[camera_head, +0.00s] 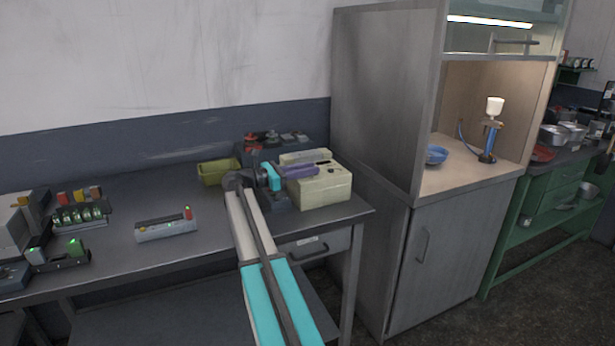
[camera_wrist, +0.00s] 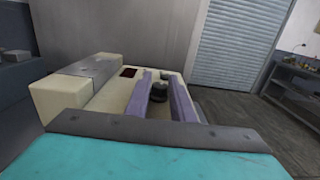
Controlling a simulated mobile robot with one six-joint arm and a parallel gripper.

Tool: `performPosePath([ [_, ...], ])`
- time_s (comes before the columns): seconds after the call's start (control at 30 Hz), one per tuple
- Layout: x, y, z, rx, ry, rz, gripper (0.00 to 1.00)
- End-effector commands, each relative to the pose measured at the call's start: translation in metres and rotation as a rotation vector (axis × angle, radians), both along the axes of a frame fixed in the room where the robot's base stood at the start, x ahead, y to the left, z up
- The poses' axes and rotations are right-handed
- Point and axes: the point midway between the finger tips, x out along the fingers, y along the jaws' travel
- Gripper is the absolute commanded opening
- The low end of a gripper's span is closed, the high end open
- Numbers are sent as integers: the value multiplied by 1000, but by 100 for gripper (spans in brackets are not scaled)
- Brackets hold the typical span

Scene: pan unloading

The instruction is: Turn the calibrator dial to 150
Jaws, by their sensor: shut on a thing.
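The calibrator is a cream box (camera_head: 325,188) on the right end of the grey bench. In the wrist view the calibrator (camera_wrist: 108,96) shows a raised grey-topped block at left and a small dark red window on its top. My gripper (camera_head: 316,166) reaches over its top from the left with purple fingers. In the wrist view my gripper (camera_wrist: 158,82) has the dark round dial (camera_wrist: 158,90) between its two fingers, and it is shut on it. The fingers partly cover the dial in the wrist view. The dial's marks and setting are too small to read.
A yellow-green bin (camera_head: 212,172) and a dark rack (camera_head: 268,146) stand behind my arm. A grey device (camera_head: 166,228) lies on the bench (camera_head: 125,200) to the left. A tall grey cabinet (camera_head: 385,100) stands close at the right. The bench's front is mostly bare.

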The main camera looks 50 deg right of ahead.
Motion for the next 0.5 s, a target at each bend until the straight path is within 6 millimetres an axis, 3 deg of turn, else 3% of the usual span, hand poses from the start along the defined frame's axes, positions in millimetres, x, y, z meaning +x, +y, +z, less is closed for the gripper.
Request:
performPosePath([
  [0.5, -1, -1, 0, -1, 0, -132, 0],
])
